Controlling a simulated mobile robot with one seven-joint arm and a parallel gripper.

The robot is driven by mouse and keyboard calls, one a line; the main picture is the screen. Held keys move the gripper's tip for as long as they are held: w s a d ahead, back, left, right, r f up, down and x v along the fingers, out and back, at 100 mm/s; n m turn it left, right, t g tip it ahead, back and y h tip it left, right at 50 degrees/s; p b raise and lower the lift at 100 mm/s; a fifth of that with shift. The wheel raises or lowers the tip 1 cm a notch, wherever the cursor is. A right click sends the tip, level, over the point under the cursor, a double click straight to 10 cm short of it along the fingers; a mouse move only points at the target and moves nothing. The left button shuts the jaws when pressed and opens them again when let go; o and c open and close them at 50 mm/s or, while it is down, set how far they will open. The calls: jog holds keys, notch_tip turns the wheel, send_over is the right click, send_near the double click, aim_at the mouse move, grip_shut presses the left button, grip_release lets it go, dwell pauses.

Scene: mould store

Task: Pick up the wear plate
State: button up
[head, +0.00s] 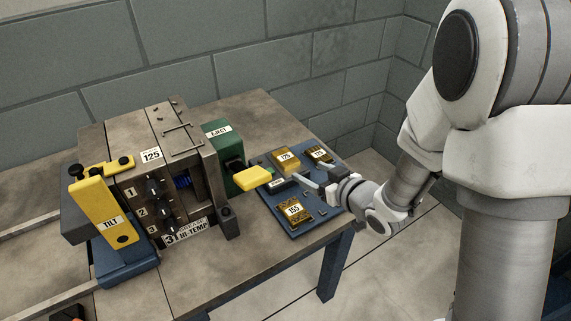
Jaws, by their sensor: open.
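Three brass-coloured plates with white number labels lie on a blue tray (322,221) at the right of the bench. One plate marked 125 (286,161) is at the tray's back left. A second plate (320,155) is at the back right, its label partly unreadable. A third plate marked 155 (295,211) is at the front. I cannot tell which is the wear plate. My gripper (306,172) is open and reaches in from the right, low over the tray's middle, close to the two back plates. Whether its fingers touch anything is unclear.
A small labelled dark block (282,185) lies near the fingers. Left of the tray stand a green EJECT unit with a yellow handle (254,178), a grey mould block (150,148) marked 125, and a yellow TILT lever (104,212). The bench's back (240,112) is clear.

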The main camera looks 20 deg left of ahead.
aim_at(287, 158)
jog(key=x, duration=0.4)
jog(key=shift+w+a+b, duration=0.1)
jog(key=shift+b, duration=0.25)
jog(key=x, duration=0.2)
jog(key=b+x, duration=0.1)
jog(key=x, duration=0.2)
jog(key=shift+w+a+r, duration=0.15)
jog(key=shift+w+a, duration=0.1)
jog(key=shift+a, duration=0.15)
jog(key=shift+r, duration=0.1)
grip_shut()
